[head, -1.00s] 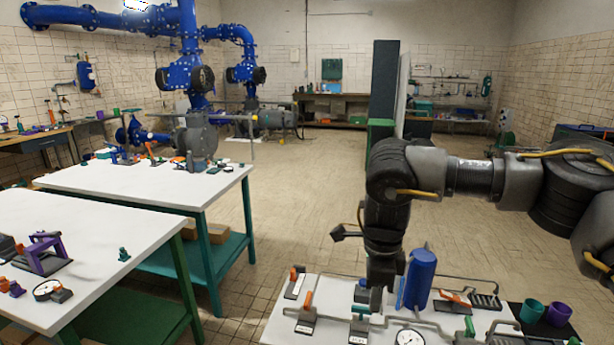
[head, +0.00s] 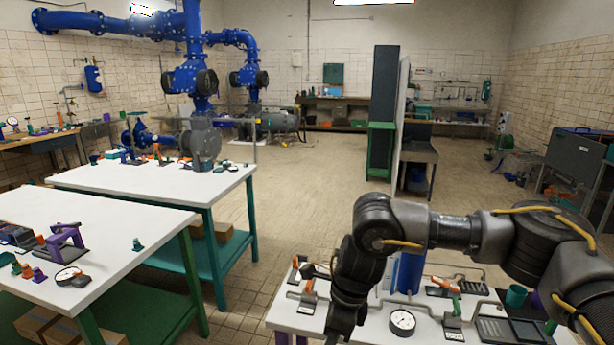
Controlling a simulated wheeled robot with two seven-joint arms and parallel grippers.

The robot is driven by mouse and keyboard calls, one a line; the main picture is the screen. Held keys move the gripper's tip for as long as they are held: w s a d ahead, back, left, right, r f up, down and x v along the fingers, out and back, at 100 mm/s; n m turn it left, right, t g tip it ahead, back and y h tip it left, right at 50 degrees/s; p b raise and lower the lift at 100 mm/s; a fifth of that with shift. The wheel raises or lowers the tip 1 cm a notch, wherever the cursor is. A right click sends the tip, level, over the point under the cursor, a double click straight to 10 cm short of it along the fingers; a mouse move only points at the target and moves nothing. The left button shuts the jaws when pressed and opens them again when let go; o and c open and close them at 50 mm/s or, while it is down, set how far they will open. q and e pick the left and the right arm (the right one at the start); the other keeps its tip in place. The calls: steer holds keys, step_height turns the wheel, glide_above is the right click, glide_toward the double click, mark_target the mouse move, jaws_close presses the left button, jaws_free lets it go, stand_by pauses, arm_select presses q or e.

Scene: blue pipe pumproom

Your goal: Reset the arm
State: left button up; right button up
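My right arm comes in from the right in the head view and reaches over the near right table (head: 290,318). It bends down at its wrist, near the table's front left part. The fingertips of its gripper are not visible at the lower end of the arm, so I cannot tell whether it is open or shut. The arm hides part of a blue cylinder (head: 410,272) and some of the pipework on the table. My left arm and gripper are not in view.
Two white-topped tables (head: 150,185) with small fixtures stand at left. A dark cabinet (head: 383,95) stands behind. The tiled floor between is open.

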steer(key=s+a+f+m+t+y, duration=0.1)
steer(key=s+a+m+y, duration=0.35)
steer(key=a, duration=0.45)
steer(key=s+a+f+m+y, duration=0.2)
steer(key=s+a+m+y, duration=0.25)
steer(key=a, duration=0.45)
steer(key=d+f+m+t+h, duration=0.4)
steer(key=d+m, duration=0.6)
steer(key=m, duration=0.5)
steer(key=d+f+m+t+h, duration=0.2)
steer(key=d+f+m+t, duration=0.3)
steer(key=d+m, duration=0.75)
steer(key=s+d+f+m+g+h, duration=0.3)
steer(key=s+d+f+m, duration=0.25)
steer(key=s+d, duration=0.3)
steer(key=s+d+f+m+g+h, duration=0.2)
steer(key=s+d+f+m+g, duration=0.15)
steer(key=s+d+m, duration=0.5)
step_height(320, 180, down, 26)
steer(key=s+a+n+g, duration=0.1)
steer(key=s, duration=0.1)
steer(key=s+d+f, duration=0.1)
steer(key=s+f, duration=0.6)
steer(key=s, duration=0.1)
steer(key=s+d+f+g+p, duration=0.1)
steer(key=s+d+f, duration=0.1)
steer(key=s+f, duration=0.6)
steer(key=shift+s+d+f+n+h, duration=0.2)
steer(key=shift+d+f+n+h, duration=0.1)
steer(key=shift+n+h, duration=0.1)
